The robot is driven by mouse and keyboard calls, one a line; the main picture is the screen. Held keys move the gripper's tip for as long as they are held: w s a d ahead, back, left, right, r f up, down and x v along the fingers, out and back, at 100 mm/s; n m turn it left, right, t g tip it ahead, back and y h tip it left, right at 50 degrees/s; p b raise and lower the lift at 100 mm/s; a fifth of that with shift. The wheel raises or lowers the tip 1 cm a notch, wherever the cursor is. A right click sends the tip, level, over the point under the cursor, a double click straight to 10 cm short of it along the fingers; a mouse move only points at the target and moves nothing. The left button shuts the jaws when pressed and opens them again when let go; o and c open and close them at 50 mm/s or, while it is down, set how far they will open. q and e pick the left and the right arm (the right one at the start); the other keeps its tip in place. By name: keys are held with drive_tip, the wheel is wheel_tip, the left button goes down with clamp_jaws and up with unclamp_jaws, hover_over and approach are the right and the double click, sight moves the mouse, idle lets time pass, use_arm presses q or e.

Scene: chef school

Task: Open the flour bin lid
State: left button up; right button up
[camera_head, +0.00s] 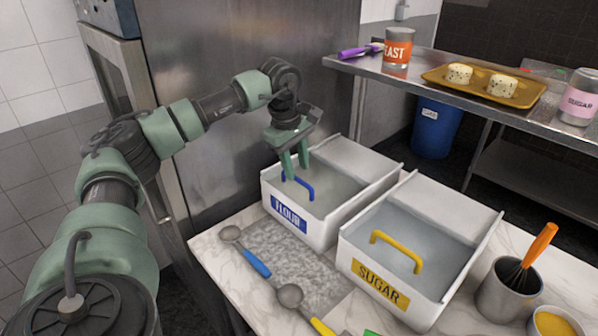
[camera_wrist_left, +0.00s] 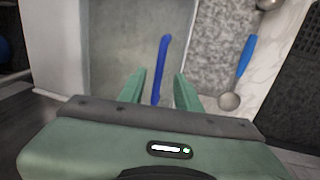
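The flour bin (camera_head: 318,230) is a white box with a blue FLOUR label, standing on the marble counter. Its translucent lid (camera_head: 335,185) lies over the front opening and has a blue handle (camera_head: 298,184). My left gripper (camera_head: 293,165) points down at the handle, with its green fingers apart. In the left wrist view the blue handle (camera_wrist_left: 161,70) runs to between the open fingers (camera_wrist_left: 158,92). I cannot tell whether the fingers touch it. The lid looks closed. My right gripper is not in view.
The sugar bin (camera_head: 425,312) with a yellow handle stands right of the flour bin. Two scoops, blue-handled (camera_head: 245,250) and yellow-handled (camera_head: 300,305), lie in front. A whisk in a metal cup (camera_head: 505,292) stands at right. A steel wall is behind my left arm.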

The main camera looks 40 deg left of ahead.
sight(300, 180)
use_arm(q)
drive_tip(key=shift+w+f+p, duration=0.15)
drive_tip(key=shift+w+f, duration=0.05)
drive_tip(key=shift+f, duration=0.6)
drive_tip(key=shift+w+f+p, duration=0.15)
drive_tip(key=shift+f, duration=0.65)
clamp_jaws()
drive_tip(key=shift+d, duration=0.1)
